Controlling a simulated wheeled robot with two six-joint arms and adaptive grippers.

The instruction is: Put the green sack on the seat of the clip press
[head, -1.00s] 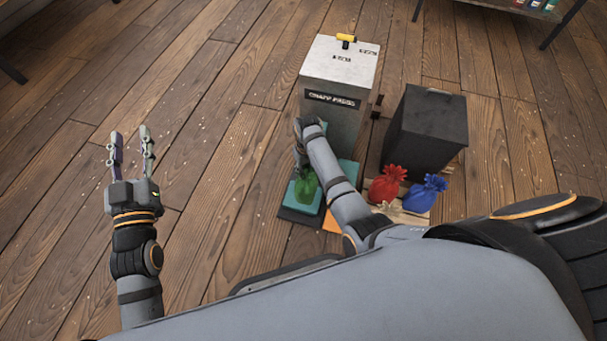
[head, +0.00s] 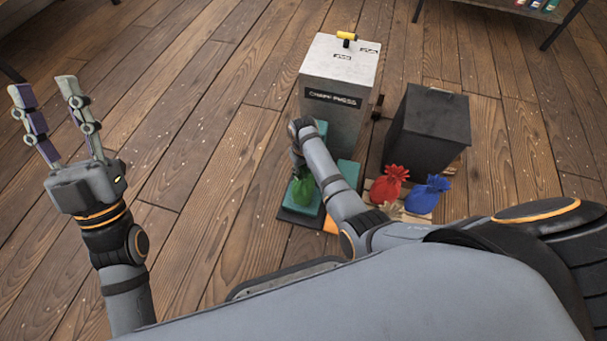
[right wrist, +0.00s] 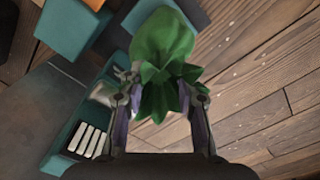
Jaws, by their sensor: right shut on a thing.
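The green sack (head: 303,191) is in my right gripper (head: 299,170). The right wrist view shows the green sack (right wrist: 162,55) with its gathered neck between the two fingers of my right gripper (right wrist: 165,102). The sack is over or beside a teal block (head: 287,213) in front of the grey press (head: 339,78); I cannot tell whether it touches the block. The press has a dark label ending in "PRESS" and a yellow handle on top. My left gripper (head: 42,88) is open and empty, over bare floor at the left.
A red sack (head: 388,185) and a blue sack (head: 428,192) stand on a pale wooden pallet (head: 418,214) at the right. A black box (head: 428,130) stands behind them. In the right wrist view, white bars (right wrist: 90,139) sit in a teal frame. Floor to the left is clear.

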